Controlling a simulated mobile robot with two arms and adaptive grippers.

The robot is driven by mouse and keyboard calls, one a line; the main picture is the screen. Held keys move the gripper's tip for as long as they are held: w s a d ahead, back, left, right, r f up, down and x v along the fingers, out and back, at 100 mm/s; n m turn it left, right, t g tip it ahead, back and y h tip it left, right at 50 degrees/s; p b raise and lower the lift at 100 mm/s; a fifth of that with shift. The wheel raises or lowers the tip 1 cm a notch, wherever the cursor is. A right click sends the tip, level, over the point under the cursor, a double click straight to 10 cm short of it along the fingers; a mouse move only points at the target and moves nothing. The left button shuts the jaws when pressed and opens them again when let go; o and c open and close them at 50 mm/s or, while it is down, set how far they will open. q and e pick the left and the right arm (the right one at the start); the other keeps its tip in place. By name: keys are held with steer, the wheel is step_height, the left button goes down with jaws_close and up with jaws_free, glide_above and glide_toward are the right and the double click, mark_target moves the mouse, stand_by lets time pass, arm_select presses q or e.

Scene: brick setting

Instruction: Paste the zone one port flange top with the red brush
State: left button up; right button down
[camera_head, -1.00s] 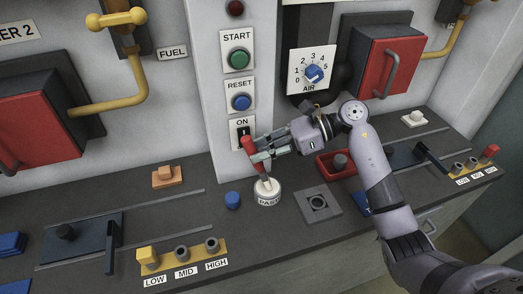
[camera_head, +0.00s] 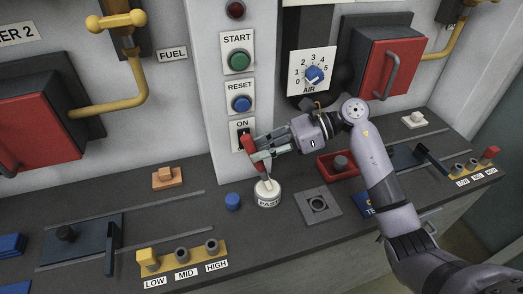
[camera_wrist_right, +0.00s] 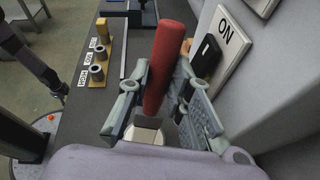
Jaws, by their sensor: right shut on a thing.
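My right gripper (camera_head: 265,147) is shut on the red brush (camera_head: 249,143), whose red handle tilts up to the left. The brush handle (camera_wrist_right: 164,70) also stands between the fingers (camera_wrist_right: 155,100) in the right wrist view. The brush's lower end reaches down to the white paste pot (camera_head: 267,194) on the counter; its bristles are hard to make out. A grey square plate with a round hole (camera_head: 317,204) lies right of the pot. I cannot tell if this is the zone one port flange. My left gripper is not in view.
A blue cap (camera_head: 233,200) stands just left of the pot. A red tray (camera_head: 336,166) lies behind the plate. The wall panel with the ON switch (camera_head: 242,133) is close behind the gripper. A yellow LOW/MID/HIGH block (camera_head: 182,256) stands at the front left.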

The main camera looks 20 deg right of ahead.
steer(key=shift+r+p, duration=0.85)
steer(key=shift+r, duration=2.2)
